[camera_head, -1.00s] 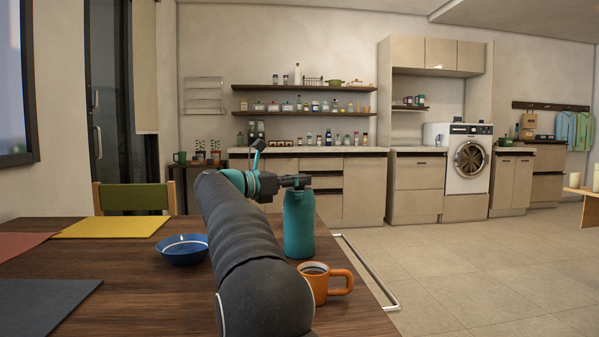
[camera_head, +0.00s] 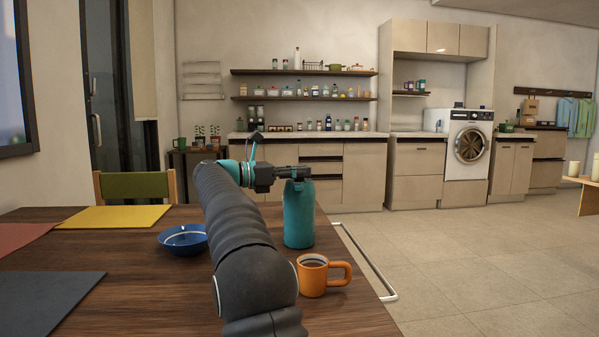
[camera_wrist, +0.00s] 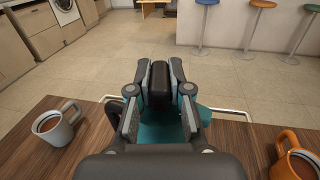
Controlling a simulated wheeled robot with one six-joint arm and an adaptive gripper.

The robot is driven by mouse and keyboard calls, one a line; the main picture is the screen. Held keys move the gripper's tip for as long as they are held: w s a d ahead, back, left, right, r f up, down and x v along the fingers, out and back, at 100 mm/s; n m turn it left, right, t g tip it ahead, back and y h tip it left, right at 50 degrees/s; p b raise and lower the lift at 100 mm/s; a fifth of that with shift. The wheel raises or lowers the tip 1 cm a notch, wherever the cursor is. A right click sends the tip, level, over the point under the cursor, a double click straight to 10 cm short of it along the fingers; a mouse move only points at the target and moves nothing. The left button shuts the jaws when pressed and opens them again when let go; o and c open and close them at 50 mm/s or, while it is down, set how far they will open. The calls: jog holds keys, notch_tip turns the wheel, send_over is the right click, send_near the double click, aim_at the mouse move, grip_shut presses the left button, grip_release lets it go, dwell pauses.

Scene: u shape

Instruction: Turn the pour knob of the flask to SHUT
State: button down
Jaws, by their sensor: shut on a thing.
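The teal flask (camera_head: 299,215) stands upright on the wooden table near its right edge. My gripper (camera_head: 300,172) is at its top, at the end of my arm reaching over the table. In the wrist view my gripper (camera_wrist: 160,84) is shut with its two fingers on either side of the black pour knob (camera_wrist: 159,88). The teal flask body (camera_wrist: 160,136) shows below and between the fingers. Any SHUT marking or pointer on the knob cannot be made out.
An orange mug (camera_head: 313,275) stands close in front of the flask. A pale mug (camera_wrist: 55,125) stands at the left in the wrist view. A blue bowl (camera_head: 183,239) and a yellow mat (camera_head: 115,217) lie left of my arm. Open floor lies beyond the table.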

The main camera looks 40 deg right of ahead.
dwell(0.9)
jog(key=c, duration=1.1)
grip_release()
jog(key=v, duration=1.2)
jog(key=shift+r, duration=0.15)
